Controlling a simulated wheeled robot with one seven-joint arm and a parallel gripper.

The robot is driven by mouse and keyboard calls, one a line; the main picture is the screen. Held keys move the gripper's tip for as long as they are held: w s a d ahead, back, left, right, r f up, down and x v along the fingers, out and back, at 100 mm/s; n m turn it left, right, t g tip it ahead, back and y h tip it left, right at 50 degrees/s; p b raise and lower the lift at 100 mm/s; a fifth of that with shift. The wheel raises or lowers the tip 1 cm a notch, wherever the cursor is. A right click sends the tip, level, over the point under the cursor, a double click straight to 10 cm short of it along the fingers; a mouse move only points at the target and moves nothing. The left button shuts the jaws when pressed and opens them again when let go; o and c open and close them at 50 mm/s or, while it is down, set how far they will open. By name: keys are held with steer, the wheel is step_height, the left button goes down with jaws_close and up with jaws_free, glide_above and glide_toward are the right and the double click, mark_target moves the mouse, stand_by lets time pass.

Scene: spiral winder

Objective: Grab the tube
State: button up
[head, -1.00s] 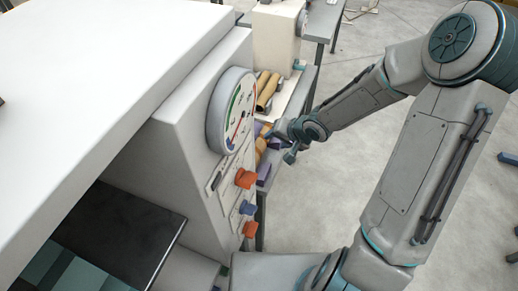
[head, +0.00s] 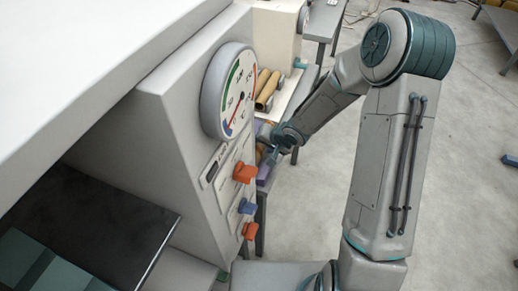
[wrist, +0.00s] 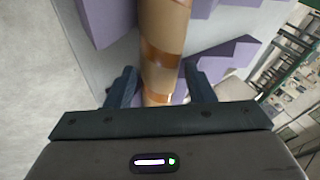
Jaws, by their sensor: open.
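A tan cardboard tube (wrist: 163,30) with shiny brown bands runs down the middle of the wrist view, beside purple angular supports (wrist: 222,60). My gripper (wrist: 159,80) is open, with one dark finger on each side of the tube's lower part. I cannot tell whether the fingers touch it. The tube's near end is hidden by my gripper body. In the head view my gripper (head: 272,140) is beside the machine panel, partly hidden, and a purple support (head: 265,171) shows just below it.
The white machine panel (head: 185,120) with a round dial (head: 229,92) and orange knobs (head: 245,173) stands close to my gripper on the left. Brown rolls (head: 266,90) lie on the bench beyond.

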steer(key=shift+x, duration=1.2)
steer(key=c, duration=0.6)
steer(key=shift+r, duration=0.15)
